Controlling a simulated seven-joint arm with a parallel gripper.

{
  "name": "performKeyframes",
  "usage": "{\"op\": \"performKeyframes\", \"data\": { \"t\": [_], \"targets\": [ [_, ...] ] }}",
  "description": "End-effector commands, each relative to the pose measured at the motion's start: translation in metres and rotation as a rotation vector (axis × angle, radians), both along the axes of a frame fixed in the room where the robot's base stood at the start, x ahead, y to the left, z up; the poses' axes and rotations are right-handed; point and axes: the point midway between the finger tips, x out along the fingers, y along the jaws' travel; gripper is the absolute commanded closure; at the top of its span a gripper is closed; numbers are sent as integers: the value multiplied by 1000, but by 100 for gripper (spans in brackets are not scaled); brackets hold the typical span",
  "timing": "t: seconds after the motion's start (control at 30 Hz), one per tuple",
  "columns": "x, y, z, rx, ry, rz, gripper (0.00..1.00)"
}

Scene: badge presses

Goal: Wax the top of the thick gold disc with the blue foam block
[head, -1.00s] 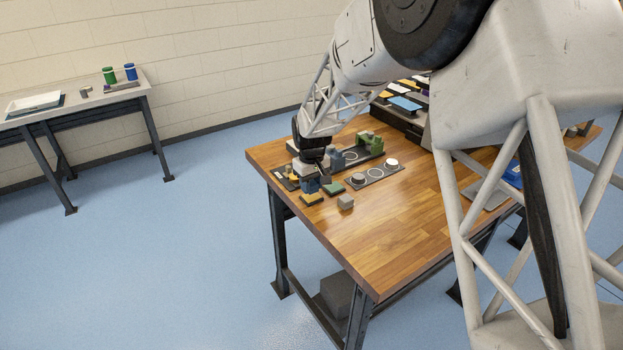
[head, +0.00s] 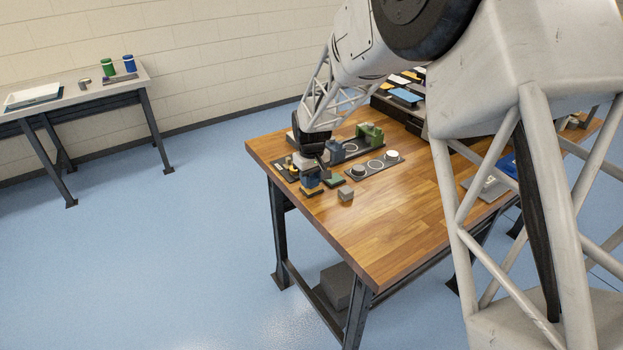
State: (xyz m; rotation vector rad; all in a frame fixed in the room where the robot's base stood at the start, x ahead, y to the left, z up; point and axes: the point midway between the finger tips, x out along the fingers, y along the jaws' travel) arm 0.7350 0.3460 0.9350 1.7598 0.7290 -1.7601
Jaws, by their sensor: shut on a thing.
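My gripper (head: 311,173) hangs over the front left corner of the wooden workbench. It is shut on the blue foam block (head: 310,182), seen small below the dark wrist. A yellow-gold piece (head: 311,192) shows directly under the block; whether the two touch, I cannot tell. A small yellow patch (head: 290,168) shows left of the gripper on a dark tray. I cannot tell which of these, if either, is the thick gold disc. The fingers are too small to see clearly.
A green block (head: 336,180) and a grey cube (head: 345,194) stand just right of the gripper. Behind are a dark plate (head: 371,166) with pale discs and a green press (head: 369,134). The workbench's front middle (head: 390,225) is clear. A side table (head: 75,96) stands far left.

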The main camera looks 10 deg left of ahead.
Motion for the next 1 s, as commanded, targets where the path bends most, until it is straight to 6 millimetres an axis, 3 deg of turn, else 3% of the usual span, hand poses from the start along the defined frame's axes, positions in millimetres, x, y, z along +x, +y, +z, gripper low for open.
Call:
{"op": "performKeyframes", "data": {
  "t": [1.0],
  "targets": [
    [0, 0, -8, 0, 0, 0, 84]
  ]
}}
